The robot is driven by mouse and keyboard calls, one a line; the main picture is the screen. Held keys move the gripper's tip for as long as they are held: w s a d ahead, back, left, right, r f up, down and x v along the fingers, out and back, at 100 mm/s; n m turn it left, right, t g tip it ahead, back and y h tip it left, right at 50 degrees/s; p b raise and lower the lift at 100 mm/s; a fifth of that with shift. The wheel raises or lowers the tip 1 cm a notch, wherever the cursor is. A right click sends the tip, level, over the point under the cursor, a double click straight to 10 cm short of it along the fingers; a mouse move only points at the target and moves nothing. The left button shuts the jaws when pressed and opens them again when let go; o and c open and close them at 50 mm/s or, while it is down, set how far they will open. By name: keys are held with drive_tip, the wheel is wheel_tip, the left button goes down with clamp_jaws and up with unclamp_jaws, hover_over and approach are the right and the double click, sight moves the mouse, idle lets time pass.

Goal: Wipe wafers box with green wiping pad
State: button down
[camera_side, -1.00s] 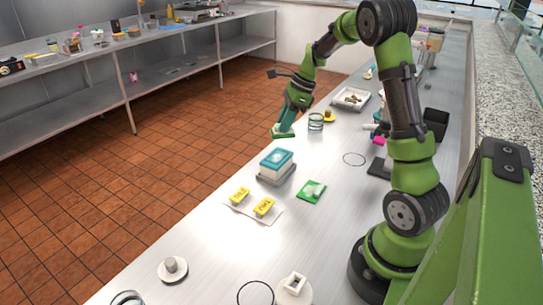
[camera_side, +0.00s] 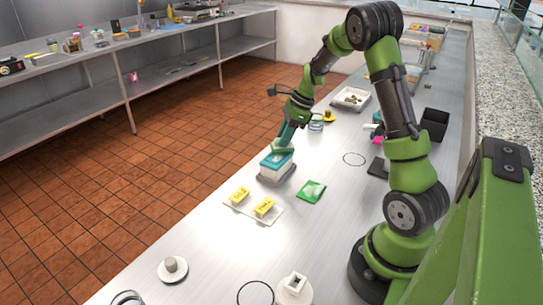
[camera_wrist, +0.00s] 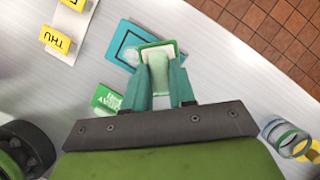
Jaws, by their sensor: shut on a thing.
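The wafers box (camera_side: 275,168), white with a teal top, sits on a grey base on the counter. In the wrist view its teal-edged top (camera_wrist: 122,42) shows partly behind the pad. My gripper (camera_side: 285,141) is shut on the green wiping pad (camera_wrist: 158,52), which has a pale block-like grip between the fingers (camera_wrist: 160,88). The pad is right over the box's top in the side view; I cannot tell for sure whether it touches.
A flat green item (camera_side: 311,192) with a pale patch lies right of the box. Yellow labelled blocks (camera_side: 264,207) stand on a white plate in front. Glass-like rings (camera_side: 316,125) are behind, near a tray (camera_side: 351,98). The counter's left edge is close to the box.

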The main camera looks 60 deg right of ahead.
sight(276, 150)
drive_tip(key=shift+f, duration=0.5)
drive_tip(key=shift+a+r, duration=0.1)
drive_tip(key=shift+a, duration=3.05)
drive_tip(key=shift+s+d, duration=0.15)
drive_tip(key=shift+d, duration=3.2)
drive_tip(key=shift+a, duration=3.35)
drive_tip(key=shift+d+f, duration=0.15)
drive_tip(key=shift+d, duration=0.9)
drive_tip(key=shift+d+f, duration=0.15)
drive_tip(key=shift+d, duration=0.85)
drive_tip(key=shift+s+d, duration=0.15)
drive_tip(key=shift+d, duration=1.25)
